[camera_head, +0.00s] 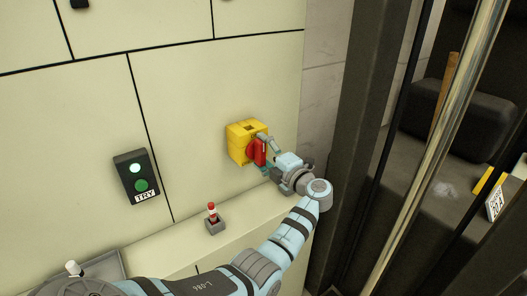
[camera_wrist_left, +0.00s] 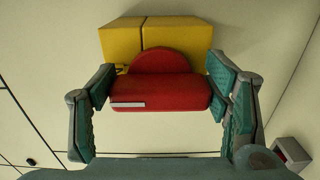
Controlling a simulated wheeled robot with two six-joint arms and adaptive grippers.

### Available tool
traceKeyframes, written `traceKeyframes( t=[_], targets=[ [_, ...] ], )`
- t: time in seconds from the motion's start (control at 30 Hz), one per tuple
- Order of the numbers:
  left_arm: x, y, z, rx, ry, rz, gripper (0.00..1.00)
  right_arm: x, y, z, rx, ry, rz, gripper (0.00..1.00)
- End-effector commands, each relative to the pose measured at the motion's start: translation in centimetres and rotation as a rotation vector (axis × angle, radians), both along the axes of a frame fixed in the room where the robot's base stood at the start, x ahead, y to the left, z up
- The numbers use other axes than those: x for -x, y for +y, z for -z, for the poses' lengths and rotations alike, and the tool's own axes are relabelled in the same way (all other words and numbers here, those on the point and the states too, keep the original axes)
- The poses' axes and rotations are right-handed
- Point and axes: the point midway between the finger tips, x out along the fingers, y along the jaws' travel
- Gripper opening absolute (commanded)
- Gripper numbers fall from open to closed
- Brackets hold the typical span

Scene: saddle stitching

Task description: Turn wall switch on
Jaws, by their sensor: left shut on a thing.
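The wall switch is a yellow box (camera_head: 238,151) on the pale panel wall, with a red rotary handle (camera_head: 260,152) on its front. In the left wrist view, the yellow box (camera_wrist_left: 155,36) is at the top, and the red handle (camera_wrist_left: 160,92) lies across the middle with a short white mark at its left end. My left gripper (camera_wrist_left: 161,90) is shut on the red handle, with one teal-padded finger at each end of it. In the head view, the left gripper (camera_head: 265,150) reaches the handle from the right and partly hides it. My right gripper is in neither view.
A dark box labelled TRY (camera_head: 136,177), with a lit white light and a green button, is on the wall to the left. A small red-topped toggle (camera_head: 212,216) stands on the ledge below. A dark frame and a metal pole (camera_head: 450,130) are at the right.

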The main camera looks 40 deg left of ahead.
Motion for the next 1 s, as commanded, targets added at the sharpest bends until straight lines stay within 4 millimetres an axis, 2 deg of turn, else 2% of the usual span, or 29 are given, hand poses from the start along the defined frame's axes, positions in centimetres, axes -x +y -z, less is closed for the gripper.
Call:
traceKeyframes(
  t=[0.07, 0.1, 0.2, 0.23, 0.53, 0.67, 1.0],
  targets=[
    [0.0, 0.0, 0.1, -0.001, 0.004, 0.000, 0.42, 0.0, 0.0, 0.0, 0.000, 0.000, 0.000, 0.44],
    [0.0, 0.0, 0.1, -0.001, 0.004, 0.000, 0.71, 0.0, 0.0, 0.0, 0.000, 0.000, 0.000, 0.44],
    [0.0, 0.0, 0.1, -0.001, 0.003, 0.000, 0.87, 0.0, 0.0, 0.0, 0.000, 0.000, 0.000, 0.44],
    [0.0, 0.0, 0.1, -0.001, 0.003, 0.000, 0.90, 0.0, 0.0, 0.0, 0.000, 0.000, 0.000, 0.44],
    [0.0, 0.0, 0.0, 0.000, 0.001, -0.001, 0.90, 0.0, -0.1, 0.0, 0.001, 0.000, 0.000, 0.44],
    [0.3, -1.1, 0.1, 0.001, 0.000, 0.001, 0.90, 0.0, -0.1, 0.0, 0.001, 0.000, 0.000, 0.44],
    [2.8, -9.5, 0.1, 0.004, 0.001, 0.002, 0.90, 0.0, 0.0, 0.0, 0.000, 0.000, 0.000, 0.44]
  ],
)
